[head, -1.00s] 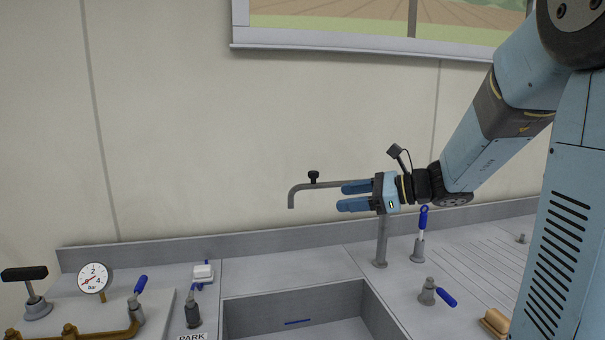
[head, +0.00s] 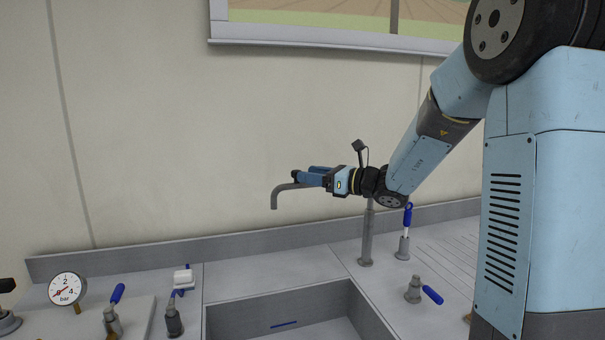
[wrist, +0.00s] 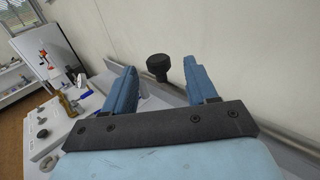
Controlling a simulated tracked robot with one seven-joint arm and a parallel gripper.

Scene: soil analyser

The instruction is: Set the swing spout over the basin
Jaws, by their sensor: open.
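The grey swing spout (head: 275,198) runs left from the top of its upright post (head: 367,238), and its down-turned end hangs high in front of the wall. The basin (head: 272,300) is sunk in the counter below; I cannot tell whether the spout end lies over it or behind it. My gripper (head: 308,176) is open at the spout arm, its blue fingers pointing left. A black knob on the spout (wrist: 158,66) shows in the wrist view between the fingertips and slightly beyond them, apart from both. My gripper partly hides the spout arm.
Blue-handled valves (head: 407,230) and (head: 414,290) stand right of the basin. A pressure gauge (head: 67,289), another blue-handled valve (head: 112,315) and a small white block (head: 183,279) are at the left. The space above the basin is clear.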

